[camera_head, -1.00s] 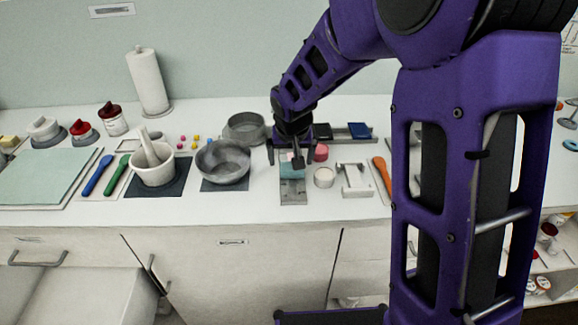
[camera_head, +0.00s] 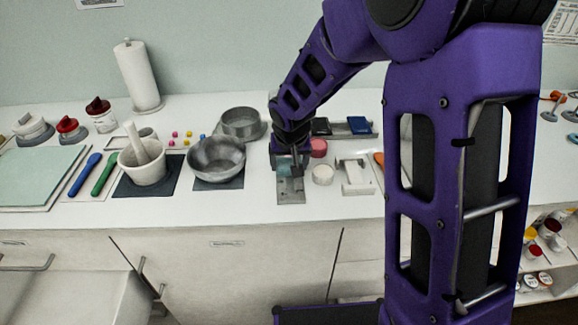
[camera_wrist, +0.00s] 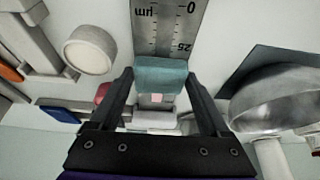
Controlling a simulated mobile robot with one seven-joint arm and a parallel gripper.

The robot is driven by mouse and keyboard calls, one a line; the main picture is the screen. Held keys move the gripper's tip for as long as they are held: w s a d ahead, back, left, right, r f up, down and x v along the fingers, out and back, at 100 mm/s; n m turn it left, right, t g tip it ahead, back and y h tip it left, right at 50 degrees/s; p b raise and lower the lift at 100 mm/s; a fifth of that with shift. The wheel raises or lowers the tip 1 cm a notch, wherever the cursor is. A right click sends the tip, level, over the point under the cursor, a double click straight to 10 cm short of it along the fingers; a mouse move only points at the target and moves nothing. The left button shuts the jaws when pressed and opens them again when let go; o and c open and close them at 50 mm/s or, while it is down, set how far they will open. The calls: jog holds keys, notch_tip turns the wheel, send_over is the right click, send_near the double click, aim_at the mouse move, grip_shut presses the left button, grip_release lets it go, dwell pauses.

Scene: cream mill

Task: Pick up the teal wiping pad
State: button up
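The teal wiping pad (camera_head: 285,170) lies at the far end of a grey metal gauge plate (camera_head: 291,193) on the counter, partly hidden by my gripper. In the wrist view the pad (camera_wrist: 160,78) sits between my two fingertips, and the plate (camera_wrist: 168,28) with its printed scale runs beyond it. My gripper (camera_head: 290,166) is lowered over the pad, with one finger on each side. The fingers look open, with narrow gaps beside the pad. I cannot tell whether either finger touches it.
A metal bowl (camera_head: 217,160) on a dark mat stands to the left. A white round jar (camera_head: 322,174) and a white stand (camera_head: 355,178) are close on the right. A pink-red round item (camera_head: 318,148) and a dark blue block (camera_head: 359,125) are behind. The counter's front strip is clear.

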jog(key=c, duration=0.5)
notch_tip(320, 180, up, 10)
jog(key=shift+p, duration=0.75)
